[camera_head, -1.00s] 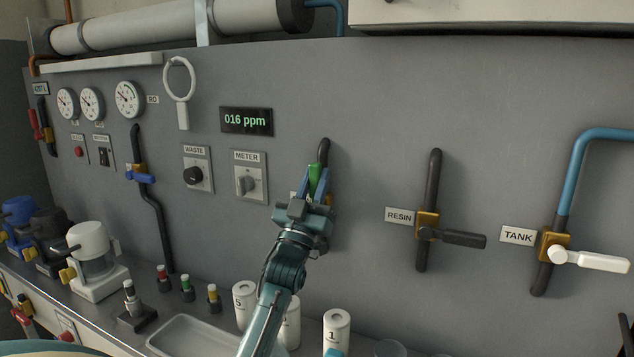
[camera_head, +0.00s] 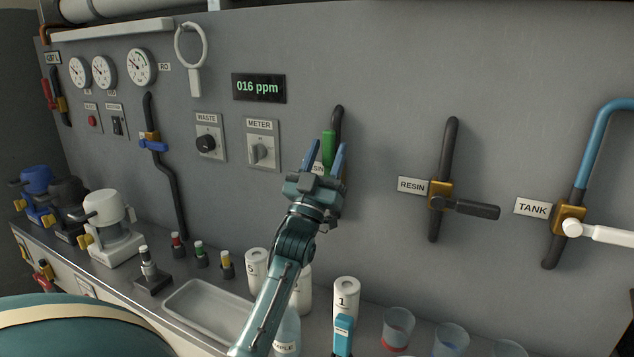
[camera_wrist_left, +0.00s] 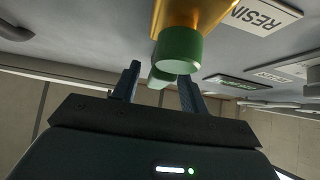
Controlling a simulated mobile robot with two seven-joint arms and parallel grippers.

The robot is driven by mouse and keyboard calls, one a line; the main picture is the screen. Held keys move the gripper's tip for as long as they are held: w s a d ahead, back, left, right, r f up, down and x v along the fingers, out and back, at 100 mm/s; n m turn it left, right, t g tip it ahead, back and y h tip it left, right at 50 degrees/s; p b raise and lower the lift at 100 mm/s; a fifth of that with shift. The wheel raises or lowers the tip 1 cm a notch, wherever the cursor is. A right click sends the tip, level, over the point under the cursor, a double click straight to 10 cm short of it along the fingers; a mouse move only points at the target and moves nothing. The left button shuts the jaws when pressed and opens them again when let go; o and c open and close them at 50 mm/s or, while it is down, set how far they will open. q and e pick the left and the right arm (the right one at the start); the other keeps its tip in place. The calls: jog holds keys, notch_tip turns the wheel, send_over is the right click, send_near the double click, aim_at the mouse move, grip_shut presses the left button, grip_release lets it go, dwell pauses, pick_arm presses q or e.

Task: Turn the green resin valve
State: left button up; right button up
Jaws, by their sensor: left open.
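The green resin valve handle (camera_head: 328,144) points up along a black pipe on the grey wall panel, right of the METER knob. A green part reaches between the open fingers (camera_wrist_left: 160,85), not visibly gripped. My right gripper is not in view.
A black-handled valve (camera_head: 440,194) labelled RESIN and a white-handled TANK valve (camera_head: 568,220) are to the right. The counter below holds a grey tray (camera_head: 185,315), white numbered bottles (camera_head: 346,292) and clear cups (camera_head: 398,325).

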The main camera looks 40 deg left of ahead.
pick_arm(q)
jog(key=b+v, duration=0.2)
jog(key=v, duration=1)
